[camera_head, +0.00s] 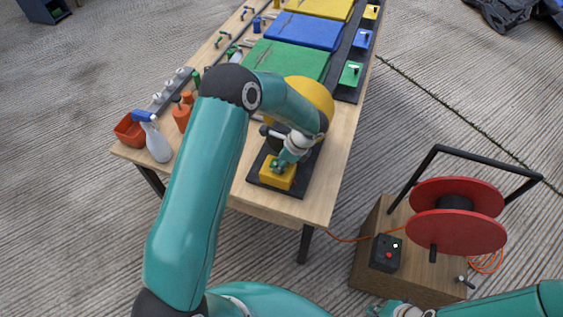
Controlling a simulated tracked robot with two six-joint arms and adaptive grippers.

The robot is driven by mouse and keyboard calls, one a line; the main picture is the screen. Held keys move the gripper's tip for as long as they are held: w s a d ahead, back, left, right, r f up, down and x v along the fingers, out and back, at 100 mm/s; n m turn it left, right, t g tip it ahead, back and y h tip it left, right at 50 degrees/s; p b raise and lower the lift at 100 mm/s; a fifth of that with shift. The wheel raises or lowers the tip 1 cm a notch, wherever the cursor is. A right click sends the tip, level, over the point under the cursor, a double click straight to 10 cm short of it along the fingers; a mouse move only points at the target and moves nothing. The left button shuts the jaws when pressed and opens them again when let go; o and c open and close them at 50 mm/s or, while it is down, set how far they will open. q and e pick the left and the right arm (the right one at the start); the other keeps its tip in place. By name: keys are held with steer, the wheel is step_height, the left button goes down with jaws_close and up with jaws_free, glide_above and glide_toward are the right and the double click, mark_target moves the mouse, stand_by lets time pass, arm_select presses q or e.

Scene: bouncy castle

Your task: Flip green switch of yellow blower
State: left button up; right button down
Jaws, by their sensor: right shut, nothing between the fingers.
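The yellow blower (315,92) stands on a dark base plate (296,188) near the front end of the wooden table. Its round yellow housing is partly hidden behind my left arm. A yellow box (269,178) sits at the front of the plate. My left gripper (280,166) points down at the top of this box, with its fingertips at or just above it. A bit of green shows there, but the switch is mostly hidden by the fingers, and I cannot tell its position. My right gripper (380,309) is shut and empty at the bottom edge, by the wooden box.
A spray bottle (157,142), an orange bin (130,130) and an orange bottle (182,112) stand at the table's left. Green (290,58), blue (305,31) and yellow panels lie farther back. A red reel (456,232) with a black handle tops the wooden box (372,262) at right.

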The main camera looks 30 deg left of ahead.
arm_select(q)
jaws_close()
steer(key=shift+a+r+h+p, duration=0.25)
steer(key=shift+h+p, duration=0.1)
steer(key=shift+h, duration=0.25)
steer(key=shift+s+a+h+p, duration=0.1)
steer(key=shift+a+h+p, duration=0.05)
steer(key=shift+h+p, duration=0.3)
steer(key=shift+a+f+t+h+p, duration=0.1)
steer(key=shift+t+h+p, duration=0.45)
steer(key=shift+h, duration=0.3)
steer(key=shift+o, duration=2.1)
jaws_free()
